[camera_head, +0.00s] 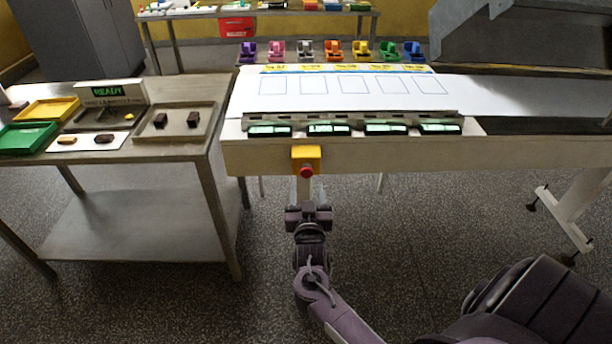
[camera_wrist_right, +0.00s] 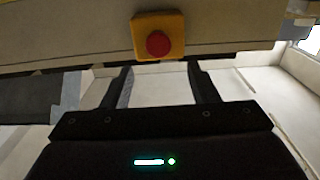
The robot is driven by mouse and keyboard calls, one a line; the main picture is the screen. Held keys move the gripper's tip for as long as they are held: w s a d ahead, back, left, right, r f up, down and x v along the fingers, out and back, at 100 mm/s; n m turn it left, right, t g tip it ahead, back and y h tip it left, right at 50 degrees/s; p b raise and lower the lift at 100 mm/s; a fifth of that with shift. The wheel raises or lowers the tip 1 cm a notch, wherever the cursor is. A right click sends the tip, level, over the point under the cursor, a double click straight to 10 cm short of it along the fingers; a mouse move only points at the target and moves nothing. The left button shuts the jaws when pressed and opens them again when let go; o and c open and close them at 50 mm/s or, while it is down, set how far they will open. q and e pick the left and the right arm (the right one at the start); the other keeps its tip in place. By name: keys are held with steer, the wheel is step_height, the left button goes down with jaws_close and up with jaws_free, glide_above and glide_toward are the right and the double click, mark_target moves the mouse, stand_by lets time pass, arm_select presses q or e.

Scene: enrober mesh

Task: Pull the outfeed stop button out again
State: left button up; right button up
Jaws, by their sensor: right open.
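The outfeed stop button (camera_head: 306,172) is a red knob on a yellow box (camera_head: 306,153) fixed to the front face of the pale conveyor. In the right wrist view the red button (camera_wrist_right: 159,44) sits on its yellow box (camera_wrist_right: 145,24), beyond the fingertips and centred between them. My right gripper (camera_head: 308,200) is just below and in front of the button in the head view. Its two fingers (camera_wrist_right: 158,72) are apart with nothing between them, and they do not appear to touch the button. I cannot tell how far the button is pressed in. My left gripper is not in view.
The conveyor front (camera_head: 400,155) runs across the picture, with several green displays (camera_head: 328,129) above the button. A side table (camera_head: 180,155) with trays and a "READY" sign (camera_head: 118,92) stands at left. The floor (camera_head: 420,250) before the conveyor is mostly clear.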

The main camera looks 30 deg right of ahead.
mark_target(307, 173)
steer(key=x, duration=0.5)
steer(key=shift+w+d+f+p, duration=0.1)
steer(key=shift+w+d+p, duration=0.15)
steer(key=shift+p, duration=0.1)
steer(key=shift+w+d, duration=0.1)
steer(key=shift+w, duration=0.1)
steer(key=shift+w+d, duration=0.1)
steer(key=shift+w, duration=0.05)
jaws_close()
steer(key=shift+s+a+p, duration=0.4)
steer(key=shift+s+p, duration=0.1)
steer(key=shift+s, duration=0.05)
steer(key=shift+f, duration=0.15)
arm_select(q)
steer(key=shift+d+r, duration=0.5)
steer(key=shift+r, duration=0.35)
arm_select(e)
jaws_free()
steer(key=shift+s, duration=0.1)
